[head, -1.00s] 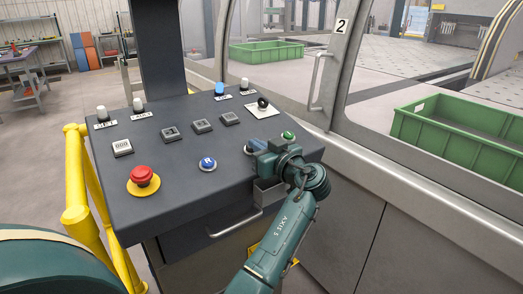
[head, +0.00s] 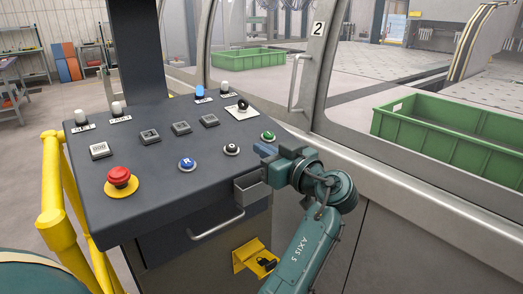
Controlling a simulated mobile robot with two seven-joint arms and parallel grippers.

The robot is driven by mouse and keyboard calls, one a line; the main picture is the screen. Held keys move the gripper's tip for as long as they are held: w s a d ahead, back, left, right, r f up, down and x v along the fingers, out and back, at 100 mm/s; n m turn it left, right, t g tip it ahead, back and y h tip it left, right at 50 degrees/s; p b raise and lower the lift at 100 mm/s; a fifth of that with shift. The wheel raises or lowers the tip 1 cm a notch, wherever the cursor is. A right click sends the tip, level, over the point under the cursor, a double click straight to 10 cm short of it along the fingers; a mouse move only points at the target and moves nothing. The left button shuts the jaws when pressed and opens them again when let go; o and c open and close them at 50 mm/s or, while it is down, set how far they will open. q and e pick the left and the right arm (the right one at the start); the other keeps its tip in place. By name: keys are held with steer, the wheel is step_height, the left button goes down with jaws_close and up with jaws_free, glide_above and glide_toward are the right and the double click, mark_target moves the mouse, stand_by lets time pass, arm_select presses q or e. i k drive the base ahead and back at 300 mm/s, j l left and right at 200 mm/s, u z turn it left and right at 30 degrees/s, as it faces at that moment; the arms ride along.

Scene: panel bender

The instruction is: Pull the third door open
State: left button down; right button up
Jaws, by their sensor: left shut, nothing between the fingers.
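A glazed machine door with a light grey frame (head: 312,60) stands behind the control desk. It bears a plate marked 2 (head: 318,28) and a vertical bar handle (head: 298,82), and looks shut. No plate marked 3 shows, so I cannot tell which door is the third.
The control desk (head: 150,205) has a red emergency button (head: 119,177), several other buttons and a front handle (head: 217,225). A yellow rail (head: 57,225) runs along its left side. Green crates (head: 440,150) lie behind the glass. A yellow bracket (head: 240,257) sits below the desk top.

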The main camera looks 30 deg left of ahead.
mark_target(505, 202)
steer(key=k+l, duration=0.1)
steer(key=l, duration=0.25)
steer(key=k+l, duration=0.1)
steer(key=l, duration=0.25)
steer(key=k+l, duration=0.1)
steer(key=l, duration=0.25)
steer(key=k+l, duration=0.1)
steer(key=l, duration=0.25)
